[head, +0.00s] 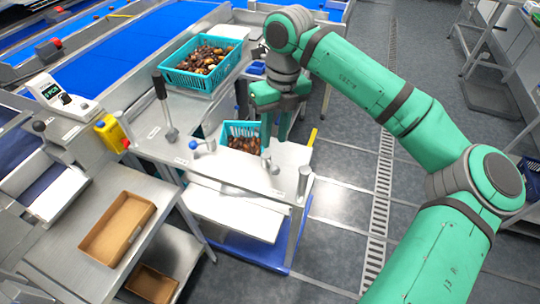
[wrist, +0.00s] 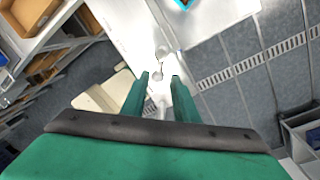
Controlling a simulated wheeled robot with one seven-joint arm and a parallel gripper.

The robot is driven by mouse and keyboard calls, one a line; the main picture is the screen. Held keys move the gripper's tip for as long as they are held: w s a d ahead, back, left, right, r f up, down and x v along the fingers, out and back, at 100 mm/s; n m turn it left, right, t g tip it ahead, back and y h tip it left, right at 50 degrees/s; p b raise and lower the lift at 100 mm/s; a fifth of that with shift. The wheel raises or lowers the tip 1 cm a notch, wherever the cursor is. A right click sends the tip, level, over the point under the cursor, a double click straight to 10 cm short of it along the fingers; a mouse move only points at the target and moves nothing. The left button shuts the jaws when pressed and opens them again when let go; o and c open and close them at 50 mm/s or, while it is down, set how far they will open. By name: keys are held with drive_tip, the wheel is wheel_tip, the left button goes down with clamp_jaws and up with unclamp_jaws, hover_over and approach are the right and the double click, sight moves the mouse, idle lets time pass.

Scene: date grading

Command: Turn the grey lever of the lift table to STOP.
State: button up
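The lift table (head: 297,157) has a pale top, and my gripper (head: 274,141) points down over it. A small grey lever (head: 270,164) stands on the table top just below my fingertips. In the wrist view, my gripper (wrist: 160,77) has its two green fingers apart with nothing held between them. A grey lever-like fitting (wrist: 158,68) shows just beyond the gap between the fingertips and looks apart from them. Its label and the STOP mark are too small to read.
A blue crate of dates (head: 240,127) sits behind my gripper. A blue-knobbed lever (head: 196,145) and a tall black-handled lever (head: 161,90) stand to the left. A grey post (head: 304,182) stands at the front right corner. The floor (head: 335,205) to the right is clear.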

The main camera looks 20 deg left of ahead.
sight(270, 162)
drive_tip(key=f, duration=0.5)
drive_tip(key=s+f, duration=0.1)
drive_tip(key=f, duration=0.2)
drive_tip(key=shift+a, duration=0.15)
drive_tip(key=shift+a+f, duration=0.1)
drive_tip(key=shift+f, duration=0.3)
drive_tip(key=shift+w, duration=0.1)
clamp_jaws()
